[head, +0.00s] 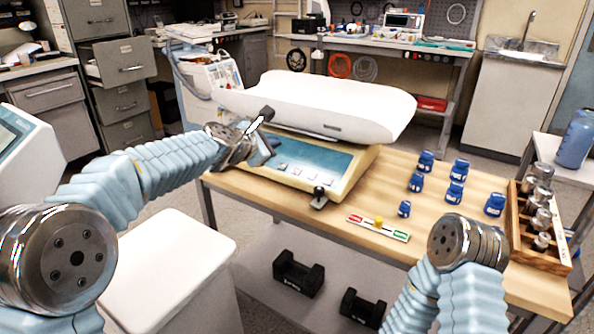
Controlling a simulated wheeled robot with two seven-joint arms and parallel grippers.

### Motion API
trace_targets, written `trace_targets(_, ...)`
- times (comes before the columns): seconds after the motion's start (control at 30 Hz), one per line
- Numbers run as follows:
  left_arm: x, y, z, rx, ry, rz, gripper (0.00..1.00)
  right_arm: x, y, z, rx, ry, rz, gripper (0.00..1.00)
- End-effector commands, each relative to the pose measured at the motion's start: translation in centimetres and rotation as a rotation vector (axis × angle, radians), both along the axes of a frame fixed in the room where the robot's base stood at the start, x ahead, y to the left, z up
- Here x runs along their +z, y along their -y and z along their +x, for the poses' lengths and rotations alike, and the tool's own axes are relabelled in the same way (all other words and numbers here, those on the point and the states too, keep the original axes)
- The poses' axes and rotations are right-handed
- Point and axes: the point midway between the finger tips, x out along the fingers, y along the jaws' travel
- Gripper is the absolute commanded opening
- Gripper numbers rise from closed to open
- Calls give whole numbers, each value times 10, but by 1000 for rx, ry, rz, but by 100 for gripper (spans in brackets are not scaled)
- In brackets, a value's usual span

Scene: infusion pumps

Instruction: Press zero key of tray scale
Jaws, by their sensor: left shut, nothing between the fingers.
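The tray scale has a white curved tray (330,104) on top of a cream base with a blue front panel (322,163). A row of small pale keys (298,171) shows on the panel; their labels are too small to read. My left gripper (262,119) is shut and empty. In the picture it overlaps the left end of the panel, just below the tray edge, and hides that part. I cannot tell whether it touches the scale. My right arm comes in at the lower right, but its gripper does not show.
The scale stands on a wooden table (385,180). Black weights (298,273) lie below. A white cabinet (175,265) stands at the front left.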

Motion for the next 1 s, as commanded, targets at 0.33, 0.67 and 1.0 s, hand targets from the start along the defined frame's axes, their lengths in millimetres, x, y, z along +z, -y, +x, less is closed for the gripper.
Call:
trace_targets(0.33,0,0,0,0,0,0,0,0,0,0,0,0,0,0)
trace_targets(0.67,0,0,0,0,0,0,0,0,0,0,0,0,0,0)
trace_targets(1.0,0,0,0,0,0,0,0,0,0,0,0,0,0,0)
